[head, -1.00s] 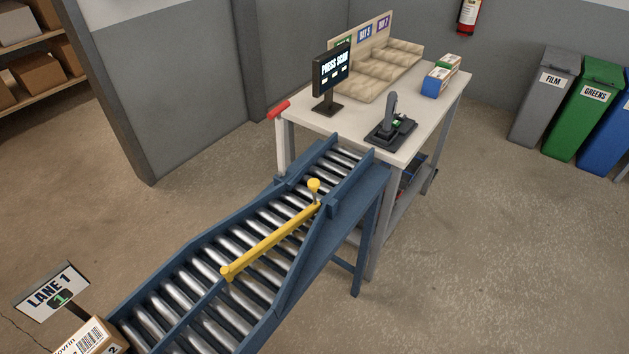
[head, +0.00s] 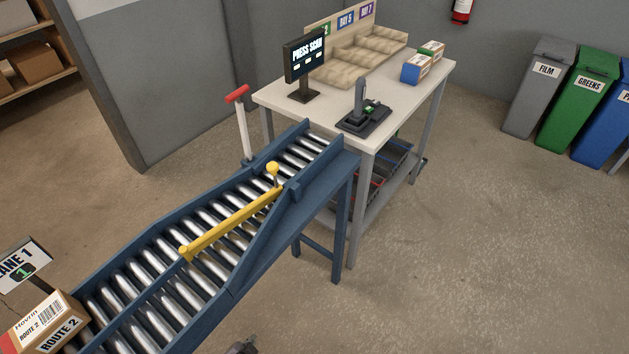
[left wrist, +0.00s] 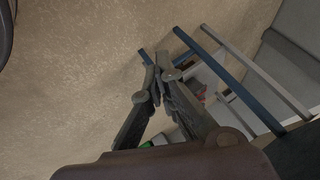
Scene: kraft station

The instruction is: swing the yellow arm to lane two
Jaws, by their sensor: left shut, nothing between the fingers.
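The yellow arm (head: 232,223) lies diagonally across the roller conveyor (head: 150,237). Its knobbed end (head: 273,168) is at the right rail near the bench, and its other end is at the lower left, by the divider between the lanes. A small dark part of my left gripper (head: 241,346) shows at the bottom edge of the head view, to the right of the conveyor and apart from the yellow arm. In the left wrist view my left gripper (left wrist: 158,75) has its fingertips together with nothing between them, above bare floor. My right gripper is not in view.
A Lane 1 sign (head: 22,268) and a Route 2 carton (head: 47,322) are at the lower left. A red-topped lever (head: 240,115) stands beside the conveyor. The packing bench (head: 415,95) holds a screen (head: 305,58) and a scanner stand (head: 362,108). Floor right of the conveyor is clear.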

